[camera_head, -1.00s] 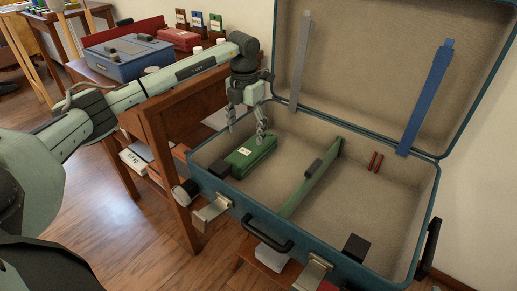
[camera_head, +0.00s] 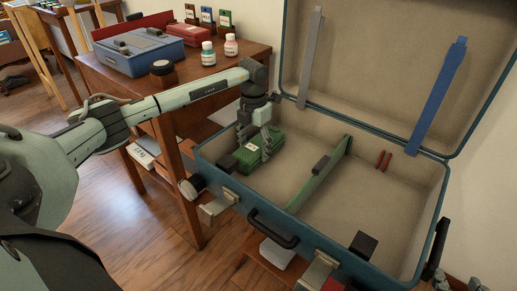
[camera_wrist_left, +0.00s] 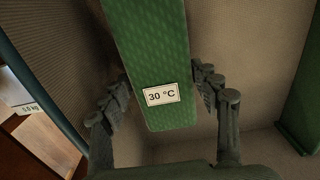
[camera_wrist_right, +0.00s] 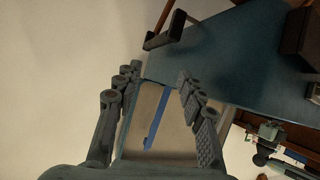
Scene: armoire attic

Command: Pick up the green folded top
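The green folded top (camera_head: 273,145) lies in the left compartment of the open suitcase (camera_head: 320,240). Its white label reads 30 °C in the left wrist view, where the top (camera_wrist_left: 150,55) fills the upper middle. My left gripper (camera_head: 256,147) is down at the top, inside the suitcase. In the left wrist view its two fingers (camera_wrist_left: 160,85) are spread, one on each side of the top, very close to its edges; I cannot tell whether they touch it. My right gripper (camera_wrist_right: 155,82) is open and empty, with the suitcase beyond it.
A green divider (camera_head: 320,177) with a dark handle splits the suitcase. Red sticks (camera_head: 383,160) and a black block (camera_head: 362,246) are in the right compartment, which is otherwise clear. A wooden desk (camera_head: 125,90) with a blue box (camera_head: 140,50) and bottles (camera_head: 208,55) stands at left.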

